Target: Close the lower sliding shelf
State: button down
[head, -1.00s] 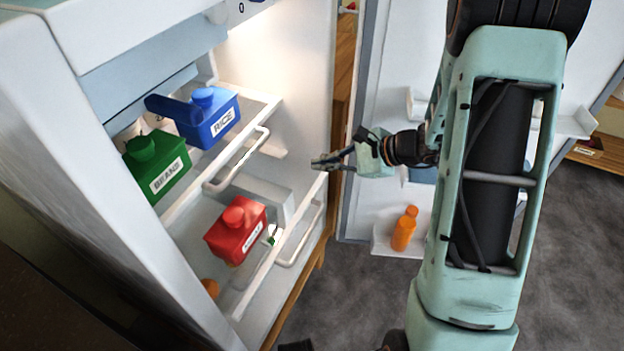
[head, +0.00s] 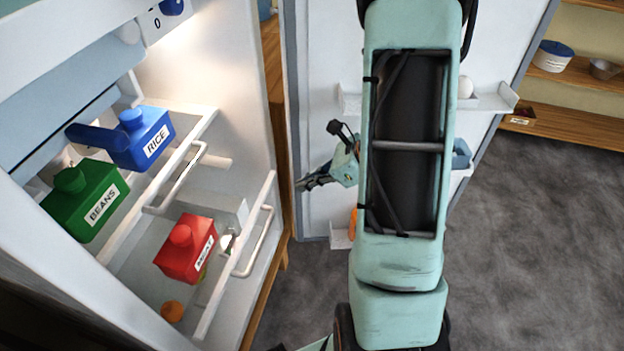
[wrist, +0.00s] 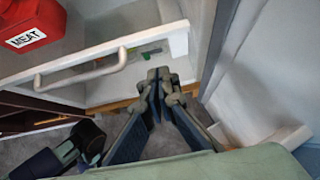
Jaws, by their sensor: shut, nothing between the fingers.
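The lower sliding shelf (head: 209,313) is pulled out of the fridge, with a white bar handle (head: 254,241) on its front. It holds a red MEAT container (head: 187,250) and an orange round item (head: 172,311). In the wrist view the lower shelf's front (wrist: 178,42) and handle (wrist: 80,71) show at the upper left. My gripper (head: 300,186) is shut and empty, to the right of the handle and in front of the shelf. In the wrist view my gripper (wrist: 160,80) has its fingertips near the shelf's front corner; I cannot tell whether they touch it.
The upper shelf (head: 206,125) is also out, holding a green BEANS container (head: 86,201) and a blue RICE container (head: 142,138). The open fridge door (head: 325,60) with its door bins (head: 490,103) stands behind my arm. Grey floor (head: 540,240) is free at the right.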

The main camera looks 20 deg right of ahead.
aim_at(223, 178)
jog(key=w+a+f+b, duration=0.1)
jog(key=w+a+f, duration=0.2)
jog(key=w+a, duration=0.1)
jog(key=shift+w+a, duration=0.2)
jog(key=shift+a, duration=0.6)
jog(key=w+a, duration=0.5)
jog(key=a, duration=0.2)
jog(key=w+a, duration=0.3)
jog(key=a, duration=0.1)
jog(key=shift+w+a+b, duration=0.1)
jog(key=shift+w+b, duration=0.25)
